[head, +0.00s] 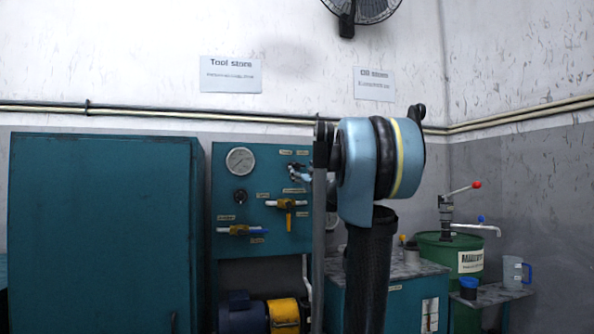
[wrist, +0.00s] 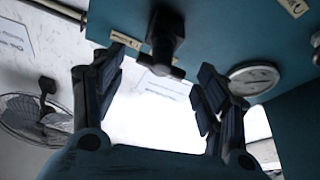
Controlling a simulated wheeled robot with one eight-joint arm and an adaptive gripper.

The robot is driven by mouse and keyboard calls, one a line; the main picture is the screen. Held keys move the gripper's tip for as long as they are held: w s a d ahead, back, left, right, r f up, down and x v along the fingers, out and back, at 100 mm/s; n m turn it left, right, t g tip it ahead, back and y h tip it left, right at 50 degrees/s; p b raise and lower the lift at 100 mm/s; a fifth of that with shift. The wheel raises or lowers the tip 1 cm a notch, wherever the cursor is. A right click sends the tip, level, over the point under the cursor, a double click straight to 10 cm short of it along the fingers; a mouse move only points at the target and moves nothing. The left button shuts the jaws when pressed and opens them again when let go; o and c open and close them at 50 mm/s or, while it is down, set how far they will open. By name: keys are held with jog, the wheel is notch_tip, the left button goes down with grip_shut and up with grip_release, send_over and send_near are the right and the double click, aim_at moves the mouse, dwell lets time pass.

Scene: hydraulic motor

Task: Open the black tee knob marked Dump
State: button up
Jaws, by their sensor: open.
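A black tee knob (wrist: 165,42) sticks out from the teal panel (wrist: 220,25) in the wrist view. A small label (wrist: 125,40) is beside it; its text is too blurred to read. My gripper (wrist: 160,75) is open and empty, with one finger on each side of the knob's crossbar in the picture. I cannot tell how far the fingertips are from the knob, but no contact shows. No Dump marking is legible.
A white-faced round gauge (wrist: 253,78) is beside the right finger in the wrist view. A teal cabinet (head: 100,230) stands left.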

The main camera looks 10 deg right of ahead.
aim_at(300, 167)
jog(key=shift+x, duration=3.1)
jog(key=shift+f, duration=0.1)
jog(key=c, duration=1)
